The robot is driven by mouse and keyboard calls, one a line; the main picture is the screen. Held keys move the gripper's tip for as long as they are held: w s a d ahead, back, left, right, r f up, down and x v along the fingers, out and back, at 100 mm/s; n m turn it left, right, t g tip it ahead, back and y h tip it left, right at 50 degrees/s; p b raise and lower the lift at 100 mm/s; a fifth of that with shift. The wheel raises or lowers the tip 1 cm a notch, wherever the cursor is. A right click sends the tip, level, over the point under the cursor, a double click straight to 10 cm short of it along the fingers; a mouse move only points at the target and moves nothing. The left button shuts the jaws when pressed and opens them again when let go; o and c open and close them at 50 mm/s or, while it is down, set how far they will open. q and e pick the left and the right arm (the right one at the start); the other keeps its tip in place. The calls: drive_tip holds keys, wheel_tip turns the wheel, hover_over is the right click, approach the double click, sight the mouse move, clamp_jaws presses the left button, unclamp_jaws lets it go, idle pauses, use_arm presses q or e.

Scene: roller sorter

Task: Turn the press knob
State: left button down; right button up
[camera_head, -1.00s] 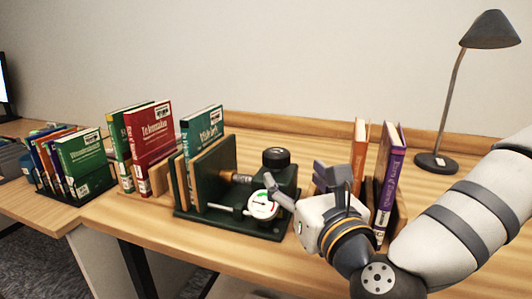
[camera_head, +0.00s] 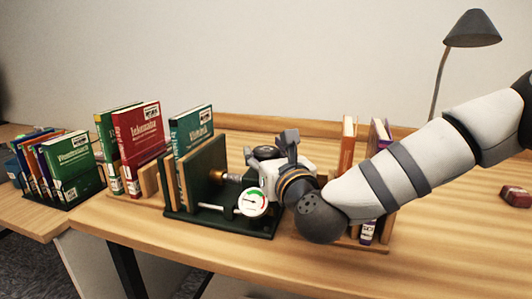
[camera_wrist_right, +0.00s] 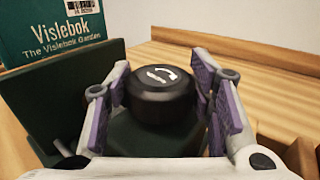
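The press knob (camera_wrist_right: 162,92) is a black round cap with a white curved arrow on top, in the middle of the right wrist view. In the head view the right gripper (camera_head: 276,150) covers part of the press. My left gripper is not in view.
A round gauge (camera_head: 252,202) sits on the press's front. A teal book (camera_head: 192,130) stands in the press. A red book (camera_head: 140,145) stands to the left. A purple book (camera_head: 379,135) and an orange book (camera_head: 348,140) stand behind my right arm. A lamp (camera_head: 472,28) is at the back right.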

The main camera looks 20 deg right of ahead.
drive_tip(key=c, duration=0.4)
drive_tip(key=shift+h, duration=0.4)
drive_tip(key=m+h, duration=0.3)
drive_tip(key=h, duration=0.2)
drive_tip(key=shift+a+f+m+g, duration=0.1)
drive_tip(key=shift+m+g, duration=0.3)
drive_tip(key=m+g+h, duration=0.1)
drive_tip(key=m+h, duration=0.1)
drive_tip(key=h, duration=0.1)
drive_tip(key=m+g+h, duration=0.2)
drive_tip(key=h, duration=0.1)
drive_tip(key=shift+b, duration=0.35)
drive_tip(key=shift+m+g+h, duration=0.7)
drive_tip(key=shift+m+g+h+p, duration=0.35)
drive_tip(key=shift+m+g+h, duration=0.45)
drive_tip(key=shift+g, duration=0.2)
